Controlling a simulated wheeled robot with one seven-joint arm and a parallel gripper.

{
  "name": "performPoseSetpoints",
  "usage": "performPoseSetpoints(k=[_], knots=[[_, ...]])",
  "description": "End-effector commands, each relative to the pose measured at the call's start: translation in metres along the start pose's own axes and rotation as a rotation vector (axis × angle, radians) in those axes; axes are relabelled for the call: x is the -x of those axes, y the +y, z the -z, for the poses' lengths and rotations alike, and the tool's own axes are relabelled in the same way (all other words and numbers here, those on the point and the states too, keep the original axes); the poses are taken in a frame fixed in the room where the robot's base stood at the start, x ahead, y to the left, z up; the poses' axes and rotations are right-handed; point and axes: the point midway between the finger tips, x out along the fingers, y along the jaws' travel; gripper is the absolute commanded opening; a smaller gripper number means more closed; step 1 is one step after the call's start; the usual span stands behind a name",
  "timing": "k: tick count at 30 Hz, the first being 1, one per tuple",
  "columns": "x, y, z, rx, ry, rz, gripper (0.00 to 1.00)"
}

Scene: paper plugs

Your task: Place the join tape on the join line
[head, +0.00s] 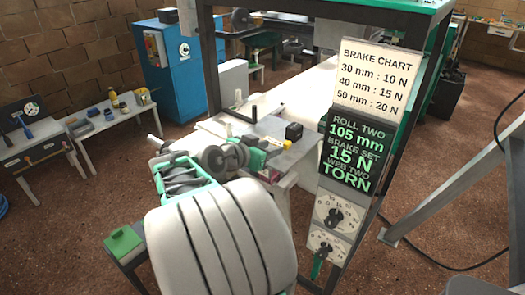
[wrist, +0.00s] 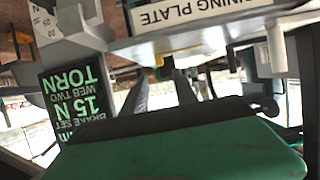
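My gripper (wrist: 161,92) shows in the wrist view as two grey fingers standing apart beyond a green and black body, with no object clearly seen between them. In the head view my gripper (head: 262,152) is by the near edge of the grey bench top (head: 285,160), partly hidden by my arm. A label ending in "NING PLATE" (wrist: 200,10) is on a grey plate edge (wrist: 200,42) ahead of the fingers. I cannot make out the join tape or the join line in either view.
A small black box (head: 293,132) and a dark post (head: 254,114) stand on the bench. A sign (head: 350,150) reads 105 mm, 15 N, web two torn; a brake chart (head: 375,80) hangs above and dials (head: 338,213) below. Frame posts flank the bench.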

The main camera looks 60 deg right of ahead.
Motion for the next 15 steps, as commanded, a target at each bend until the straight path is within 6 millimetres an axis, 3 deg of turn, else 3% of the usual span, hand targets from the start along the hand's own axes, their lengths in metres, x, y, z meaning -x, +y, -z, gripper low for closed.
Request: performPoseSetpoints(k=[3, 8, 11, 15], knots=[[0.026, -0.002, -0.001, 0.001, 0.001, 0.006, 0.35], [0.042, -0.001, 0.001, 0.000, -0.007, -0.004, 0.40], [0.035, 0.000, 0.007, -0.002, -0.082, -0.057, 0.40], [0.004, -0.005, 0.022, -0.008, -0.376, -0.183, 0.40]])
